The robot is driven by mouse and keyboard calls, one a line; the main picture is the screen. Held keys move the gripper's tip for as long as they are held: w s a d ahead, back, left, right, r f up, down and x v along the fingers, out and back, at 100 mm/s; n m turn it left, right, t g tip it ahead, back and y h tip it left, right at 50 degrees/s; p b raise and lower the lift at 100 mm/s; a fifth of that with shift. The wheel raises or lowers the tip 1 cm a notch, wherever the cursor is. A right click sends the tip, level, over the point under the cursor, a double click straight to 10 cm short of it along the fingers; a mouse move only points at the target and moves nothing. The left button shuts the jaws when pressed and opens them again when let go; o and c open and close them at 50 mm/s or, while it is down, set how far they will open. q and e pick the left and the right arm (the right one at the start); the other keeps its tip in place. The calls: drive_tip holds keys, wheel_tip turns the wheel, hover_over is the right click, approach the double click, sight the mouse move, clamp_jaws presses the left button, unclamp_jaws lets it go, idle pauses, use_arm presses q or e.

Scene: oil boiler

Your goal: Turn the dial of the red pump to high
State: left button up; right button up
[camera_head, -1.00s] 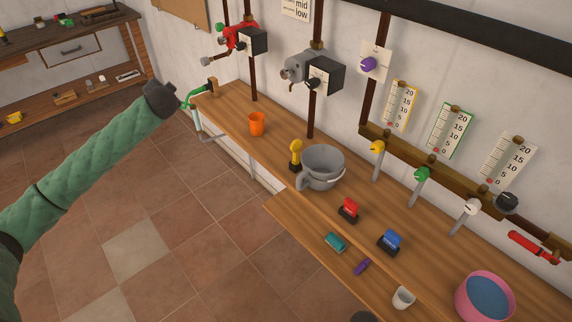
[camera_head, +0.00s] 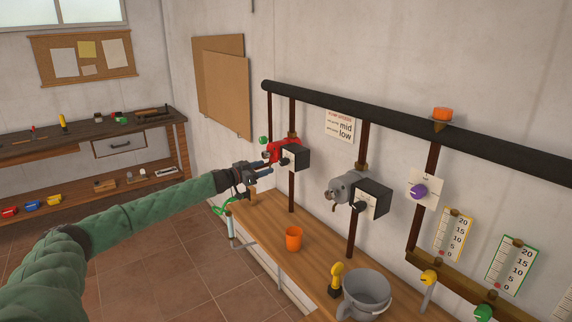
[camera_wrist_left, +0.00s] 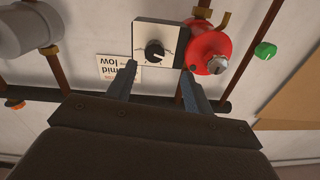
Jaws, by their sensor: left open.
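The red pump (camera_head: 271,150) is on a pipe along the wall, with a black box (camera_head: 297,158) on its right side. In the left wrist view the red pump (camera_wrist_left: 208,45) is beside the box's white face, which bears a black dial (camera_wrist_left: 154,51). A pale mark shows on the dial's lower right in that view; the scale is too small to read. My left gripper (camera_head: 268,171) is open in front of the box. In the wrist view the fingers of my left gripper (camera_wrist_left: 160,70) stand apart below the dial, not around it. My right gripper is out of view.
A grey pump (camera_head: 343,188) with a black box (camera_head: 372,198) is to the right. A "mid, low" sign (camera_head: 340,127) is on the wall above. A green knob (camera_wrist_left: 265,50) is past the red pump.

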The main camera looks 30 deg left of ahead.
sight(281, 163)
use_arm(q)
drive_tip(key=shift+n, duration=0.5)
drive_tip(key=p+x, duration=0.1)
drive_tip(key=x, duration=0.1)
drive_tip(key=p+x, duration=0.1)
drive_tip(key=x, duration=0.2)
drive_tip(key=p+x, duration=0.1)
drive_tip(key=x, duration=0.1)
drive_tip(key=shift+w+d+p, duration=0.25)
drive_tip(key=shift+d+p, duration=0.1)
drive_tip(key=shift+d, duration=0.2)
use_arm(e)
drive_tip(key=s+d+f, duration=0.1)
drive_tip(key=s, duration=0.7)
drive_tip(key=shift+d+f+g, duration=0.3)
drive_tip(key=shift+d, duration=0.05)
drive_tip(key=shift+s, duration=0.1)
use_arm(q)
drive_tip(key=c, duration=1)
